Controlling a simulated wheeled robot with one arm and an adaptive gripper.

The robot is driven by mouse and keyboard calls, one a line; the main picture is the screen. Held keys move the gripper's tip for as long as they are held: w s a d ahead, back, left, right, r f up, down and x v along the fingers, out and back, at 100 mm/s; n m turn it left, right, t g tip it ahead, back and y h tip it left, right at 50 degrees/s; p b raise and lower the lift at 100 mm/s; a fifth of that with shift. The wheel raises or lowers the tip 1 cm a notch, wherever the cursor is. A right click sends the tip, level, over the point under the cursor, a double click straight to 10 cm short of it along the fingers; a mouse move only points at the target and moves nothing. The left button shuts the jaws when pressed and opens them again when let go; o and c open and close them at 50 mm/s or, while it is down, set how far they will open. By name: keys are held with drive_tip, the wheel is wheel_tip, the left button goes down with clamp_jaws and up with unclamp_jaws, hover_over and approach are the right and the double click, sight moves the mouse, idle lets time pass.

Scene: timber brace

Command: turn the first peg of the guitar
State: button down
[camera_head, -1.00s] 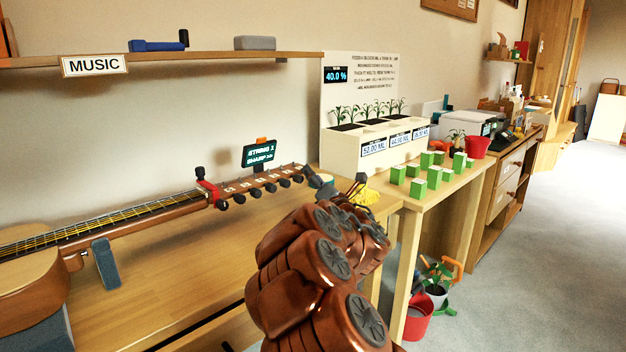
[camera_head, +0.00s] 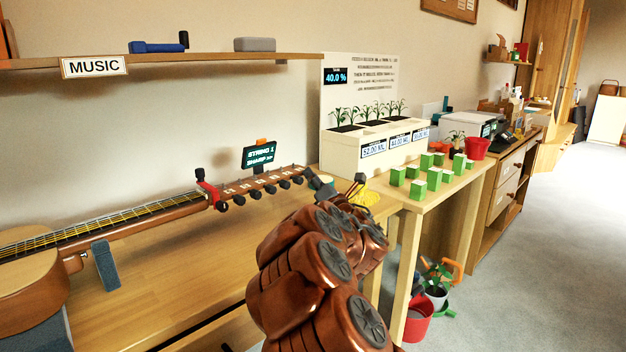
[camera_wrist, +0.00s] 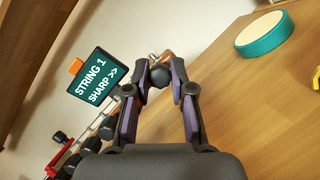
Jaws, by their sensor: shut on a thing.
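The guitar (camera_head: 120,222) lies on a wooden bench at the left, its neck on a support and its headstock pointing right. Several dark pegs line the headstock. In the wrist view my gripper (camera_wrist: 160,78) is shut on a dark round peg (camera_wrist: 160,76) at the headstock's end, one finger on each side. In the head view the gripper (camera_head: 318,186) is at the headstock tip, partly hidden by my arm. The tuner display (camera_wrist: 97,84) reads "STRING 1 SHARP >>"; it also stands behind the headstock in the head view (camera_head: 258,155).
A teal-rimmed round object (camera_wrist: 264,35) lies on the bench near the gripper. A planter (camera_head: 375,150) and several green blocks (camera_head: 418,188) stand on the table to the right. A red capo-like clamp (camera_head: 207,190) sits on the neck. A shelf (camera_head: 200,57) hangs above.

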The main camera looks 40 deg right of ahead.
drive_tip(key=shift+r+m+p, duration=0.15)
drive_tip(key=shift+m+p, duration=0.35)
drive_tip(key=m+p, duration=0.1)
drive_tip(key=m+g+p, duration=0.1)
drive_tip(key=m+p, duration=0.2)
drive_tip(key=shift+w+a+r+g+h, duration=0.1)
drive_tip(key=shift+r+g+h, duration=0.15)
drive_tip(key=shift+g+h, duration=0.15)
drive_tip(key=m+g+p, duration=0.1)
drive_tip(key=m+p, duration=0.1)
drive_tip(key=p, duration=0.1)
drive_tip(key=shift+f+m, duration=0.1)
drive_tip(key=shift+m, duration=0.2)
drive_tip(key=shift+f+m+p, duration=0.1)
drive_tip(key=shift+m+p, duration=0.4)
drive_tip(key=shift+p, duration=0.2)
drive_tip(key=shift+f, duration=0.1)
drive_tip(key=c, duration=1)
unclamp_jaws()
